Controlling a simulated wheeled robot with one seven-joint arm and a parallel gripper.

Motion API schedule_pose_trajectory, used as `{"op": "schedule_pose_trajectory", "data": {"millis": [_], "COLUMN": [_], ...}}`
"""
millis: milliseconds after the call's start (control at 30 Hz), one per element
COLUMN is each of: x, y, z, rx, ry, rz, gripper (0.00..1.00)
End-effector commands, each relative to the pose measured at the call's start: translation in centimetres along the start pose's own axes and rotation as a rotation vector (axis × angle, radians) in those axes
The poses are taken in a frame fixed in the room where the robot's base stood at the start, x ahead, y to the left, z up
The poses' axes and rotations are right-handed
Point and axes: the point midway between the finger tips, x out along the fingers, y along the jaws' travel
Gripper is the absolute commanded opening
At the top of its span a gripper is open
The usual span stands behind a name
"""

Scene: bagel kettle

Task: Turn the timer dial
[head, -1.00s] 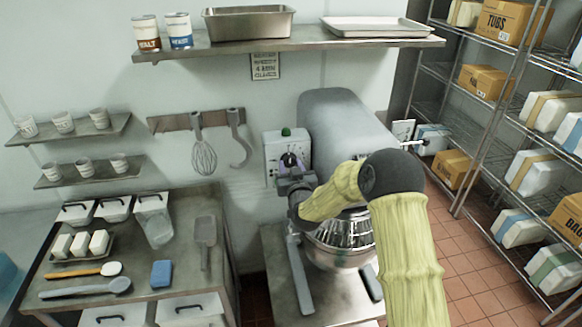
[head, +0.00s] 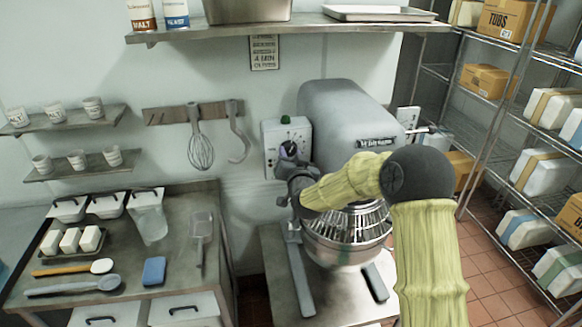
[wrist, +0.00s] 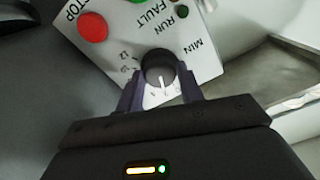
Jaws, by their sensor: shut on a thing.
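The timer dial (wrist: 158,70) is a dark round knob with a white pointer line, on a pale control panel (wrist: 198,62) on the side of the grey mixer (head: 345,115). In the wrist view the pointer is directed toward the bottom of the picture, toward my gripper. My gripper (wrist: 160,92) has its two fingers on either side of the dial and is shut on it. In the head view my gripper (head: 287,160) is at the panel, and it hides most of the dial.
The panel also bears a red STOP button (wrist: 93,27) and a green button (head: 285,119). The mixer's bowl (head: 345,238) with its wire guard is below my arm. A shelf (head: 300,32) runs above, and a whisk (head: 200,150) hangs left.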

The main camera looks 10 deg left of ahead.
Motion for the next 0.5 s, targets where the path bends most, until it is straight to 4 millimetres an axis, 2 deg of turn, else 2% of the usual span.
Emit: {"op": "schedule_pose_trajectory", "data": {"millis": [100,500], "x": [0.01,0.01], "y": [0.31,0.19], "z": [0.61,0.28], "rx": [0.098,0.382], "ry": [0.004,0.003], "rz": [-0.001,-0.001], "gripper": [0.14,0.14]}}
